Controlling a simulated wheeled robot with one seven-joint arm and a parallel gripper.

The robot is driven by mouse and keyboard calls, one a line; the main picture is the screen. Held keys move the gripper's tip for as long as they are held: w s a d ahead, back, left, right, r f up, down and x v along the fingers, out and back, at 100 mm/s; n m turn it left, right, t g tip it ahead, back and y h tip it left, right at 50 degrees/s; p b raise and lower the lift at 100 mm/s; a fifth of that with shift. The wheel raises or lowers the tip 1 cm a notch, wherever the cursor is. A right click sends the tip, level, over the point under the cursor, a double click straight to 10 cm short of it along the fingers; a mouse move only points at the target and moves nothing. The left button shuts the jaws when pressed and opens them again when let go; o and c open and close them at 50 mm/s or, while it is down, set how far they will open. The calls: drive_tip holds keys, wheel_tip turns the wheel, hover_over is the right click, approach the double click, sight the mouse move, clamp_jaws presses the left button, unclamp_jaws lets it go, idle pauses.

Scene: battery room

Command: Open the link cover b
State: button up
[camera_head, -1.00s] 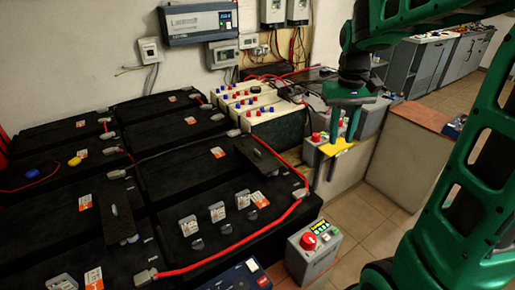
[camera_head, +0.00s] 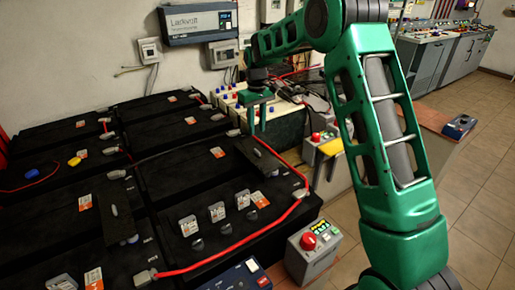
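Two dark cover-like plates with small grey grips stand out on the black batteries: one (camera_head: 262,158) at the right battery's far edge, one (camera_head: 118,212) at the left near the aisle between batteries. No letter is legible, so I cannot tell which is link cover b. My gripper (camera_head: 257,122) points down near the white cells, beyond the right plate and apart from it. Its two green fingers are spread with nothing visible between them. My green arm crosses the right side of the view and hides part of the bench behind.
Black batteries (camera_head: 190,178) fill the left, with red cables (camera_head: 235,245) along their edges. White cells (camera_head: 285,112) with red and blue caps stand behind. A grey box with a red button (camera_head: 315,245) stands at front right. Tiled floor (camera_head: 480,220) is clear at right.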

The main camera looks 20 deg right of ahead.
sight(257, 150)
wheel_tip(257, 150, down, 10)
drive_tip(key=shift+r, duration=0.1)
idle(0.4)
clamp_jaws()
drive_tip(key=shift+d, duration=0.1)
idle(1.2)
